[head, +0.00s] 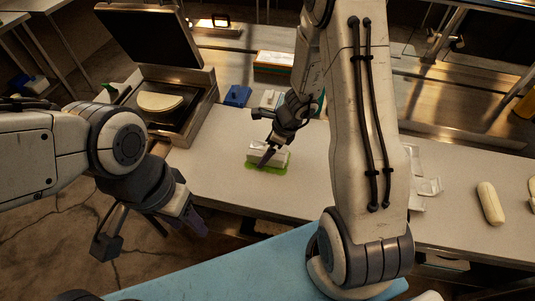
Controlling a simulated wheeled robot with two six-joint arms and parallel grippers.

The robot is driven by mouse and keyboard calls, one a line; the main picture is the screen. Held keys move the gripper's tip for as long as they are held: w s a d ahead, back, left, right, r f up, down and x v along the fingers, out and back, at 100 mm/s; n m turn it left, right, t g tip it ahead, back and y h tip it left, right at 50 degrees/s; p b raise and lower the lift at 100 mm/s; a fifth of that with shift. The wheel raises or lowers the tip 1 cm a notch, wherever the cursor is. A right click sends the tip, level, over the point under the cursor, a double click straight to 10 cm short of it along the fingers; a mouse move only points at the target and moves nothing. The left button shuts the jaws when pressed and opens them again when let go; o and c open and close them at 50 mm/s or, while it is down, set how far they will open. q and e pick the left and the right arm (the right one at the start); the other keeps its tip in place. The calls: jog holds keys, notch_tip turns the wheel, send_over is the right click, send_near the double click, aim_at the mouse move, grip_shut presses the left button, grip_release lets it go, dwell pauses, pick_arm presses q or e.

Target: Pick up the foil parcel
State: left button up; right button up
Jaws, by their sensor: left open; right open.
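The foil parcel (281,159) looks like a pale, silvery block lying on a small green mat (250,166) near the front edge of the pale counter. My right gripper (263,140) is above it, pointing down. One dark finger crosses in front of the parcel and hides part of it; I cannot tell whether it touches. My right gripper is open. My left gripper (151,233) is open and empty, in front of the counter at the left, away from the parcel.
An open griddle press (205,108) with a pale tortilla (160,102) stands at the back left. A blue object (237,95) and an orange-and-white box (273,62) sit behind the parcel. Clear containers (424,186) and a pale roll (490,203) lie right. The counter (215,165) left of the parcel is clear.

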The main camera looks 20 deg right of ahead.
jog(key=shift+f+b, duration=0.25)
jog(key=shift+b, duration=0.05)
dwell(0.4)
jog(key=c, duration=1.4)
jog(key=shift+r, duration=0.15)
